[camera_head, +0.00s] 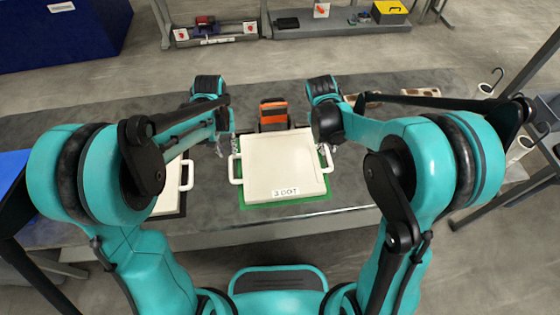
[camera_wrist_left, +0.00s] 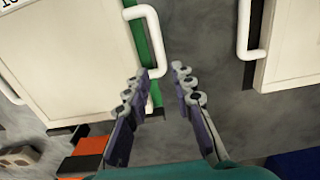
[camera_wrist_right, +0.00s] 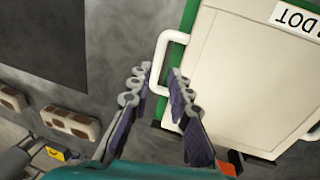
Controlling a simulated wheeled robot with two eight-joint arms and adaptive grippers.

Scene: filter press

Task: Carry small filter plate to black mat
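A white square plate (camera_head: 283,165) with a "3 DOT" label and two side handles lies on a green mat (camera_head: 285,203). My left gripper (camera_head: 223,148) is open at its left handle; the left wrist view shows this handle (camera_wrist_left: 153,40) with one end near the fingertips. My right gripper (camera_head: 329,146) is open at its right handle; in the right wrist view the handle (camera_wrist_right: 160,55) runs between or just beyond the fingers. I cannot tell whether either touches. A second white plate (camera_head: 170,190) lies on a black mat (camera_head: 177,213), partly hidden by my left arm.
An orange and black block (camera_head: 273,115) stands right behind the plate. A dark flat rectangle (camera_wrist_right: 45,40) lies on the table's other side, with brown and white pieces (camera_wrist_right: 70,123) near it. Grey table surface separates the two plates. A yellow box (camera_head: 389,12) is far back.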

